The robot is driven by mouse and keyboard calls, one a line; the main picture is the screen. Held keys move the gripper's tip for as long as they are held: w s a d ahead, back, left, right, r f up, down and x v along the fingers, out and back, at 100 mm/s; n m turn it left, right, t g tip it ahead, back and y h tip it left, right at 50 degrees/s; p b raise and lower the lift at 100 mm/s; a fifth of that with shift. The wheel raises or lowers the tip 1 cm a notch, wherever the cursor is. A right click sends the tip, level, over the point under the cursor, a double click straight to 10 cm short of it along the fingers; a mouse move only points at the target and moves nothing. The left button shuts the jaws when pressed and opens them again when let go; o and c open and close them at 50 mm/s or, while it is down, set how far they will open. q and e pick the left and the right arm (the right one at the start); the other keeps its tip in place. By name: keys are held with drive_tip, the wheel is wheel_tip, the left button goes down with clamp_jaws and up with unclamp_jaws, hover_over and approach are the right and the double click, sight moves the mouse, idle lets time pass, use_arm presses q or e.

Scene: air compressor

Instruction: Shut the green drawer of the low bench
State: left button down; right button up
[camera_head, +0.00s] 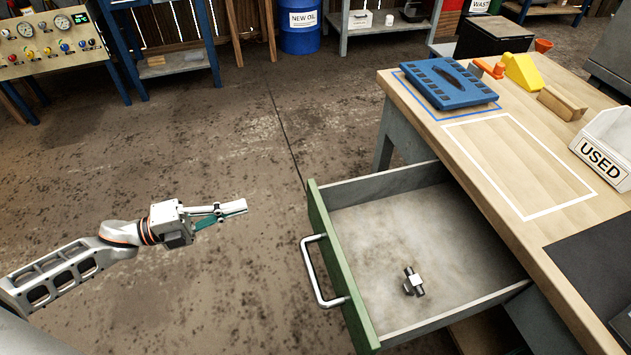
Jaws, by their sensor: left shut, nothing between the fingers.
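The green drawer (335,262) of the low bench (510,215) stands pulled well out, toward the left of the picture. Its green front carries a metal bar handle (318,272). A small metal fitting (413,281) lies inside on the drawer floor. My left gripper (243,206) is shut and empty, left of the drawer front and apart from the handle, with its fingers pointing right. My right gripper is not in view.
On the bench top are a blue case (449,83), yellow and orange items (523,72), a wooden block (562,103) and a white "USED" bin (606,146). Open floor (230,130) lies around my left gripper. Shelving and a blue drum (300,28) stand at the back.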

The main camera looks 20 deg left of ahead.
use_arm(q)
drive_tip(key=m, duration=0.1)
approach(309, 189)
drive_tip(key=shift+g, duration=0.3)
drive_tip(key=x, duration=0.5)
drive_tip(key=shift+w+d, duration=0.2)
drive_tip(key=shift+w, duration=0.2)
drive_tip(key=shift+w+d+b, duration=0.3)
drive_tip(key=shift+d, duration=0.2)
drive_tip(key=shift+w+d, duration=0.1)
